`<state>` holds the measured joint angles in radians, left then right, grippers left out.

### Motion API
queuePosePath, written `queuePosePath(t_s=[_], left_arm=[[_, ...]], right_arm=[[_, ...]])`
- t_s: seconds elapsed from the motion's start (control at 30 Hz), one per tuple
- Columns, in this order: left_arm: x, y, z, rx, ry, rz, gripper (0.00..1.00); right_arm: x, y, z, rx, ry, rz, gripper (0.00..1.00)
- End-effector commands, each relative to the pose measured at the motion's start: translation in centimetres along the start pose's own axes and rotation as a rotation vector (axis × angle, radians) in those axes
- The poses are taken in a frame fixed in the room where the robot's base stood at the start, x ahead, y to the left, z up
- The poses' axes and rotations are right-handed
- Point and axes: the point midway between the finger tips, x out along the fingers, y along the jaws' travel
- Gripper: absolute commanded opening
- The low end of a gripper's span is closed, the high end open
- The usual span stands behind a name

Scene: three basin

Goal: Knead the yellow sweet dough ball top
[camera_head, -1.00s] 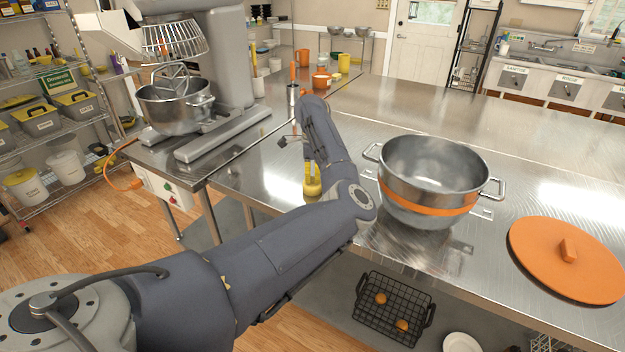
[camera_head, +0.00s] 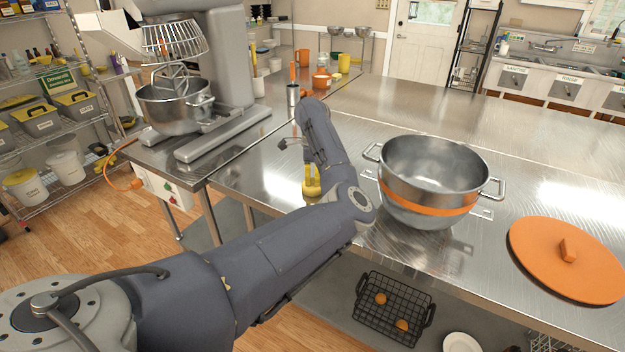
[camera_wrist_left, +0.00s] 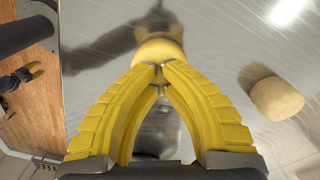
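The yellow dough (camera_wrist_left: 158,48) lies on the steel table just beyond my left fingertips in the left wrist view. It is rounded, with two small bumps on its far side. My left gripper (camera_wrist_left: 160,74) has yellow ribbed fingers whose tips meet, with nothing seen between them. The tips overlap the dough's near edge in the picture; I cannot tell whether they press on it. In the head view, the yellow fingers of my left gripper (camera_head: 312,183) show partly behind my arm. What seems to be my right gripper (camera_wrist_left: 20,76) is small at the wrist view's left edge.
A pale dough piece (camera_wrist_left: 277,97) lies right of the fingers. On the steel table (camera_head: 400,105) stand a metal pot (camera_head: 432,190) and an orange lid (camera_head: 540,268). A wire basket (camera_head: 391,318) sits below. A mixer (camera_head: 228,60) stands left.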

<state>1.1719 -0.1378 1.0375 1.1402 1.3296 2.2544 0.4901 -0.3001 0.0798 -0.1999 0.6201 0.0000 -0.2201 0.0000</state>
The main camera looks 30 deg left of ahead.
Motion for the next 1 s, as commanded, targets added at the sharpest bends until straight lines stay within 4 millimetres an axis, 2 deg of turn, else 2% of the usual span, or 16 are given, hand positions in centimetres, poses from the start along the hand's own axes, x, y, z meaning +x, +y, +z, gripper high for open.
queuePosePath(t_s=[0.67, 1.0], left_arm=[[-0.2, 0.0, 0.0, 0.0, 0.0, -0.001, 0.0], [-2.3, -0.1, 0.0, -0.001, 0.001, -0.002, 0.0]], right_arm=[[0.0, 0.0, 0.0, 0.0, 0.0, 0.0, 0.44], [0.0, 0.0, 0.0, 0.0, 0.0, 0.0, 0.44]])
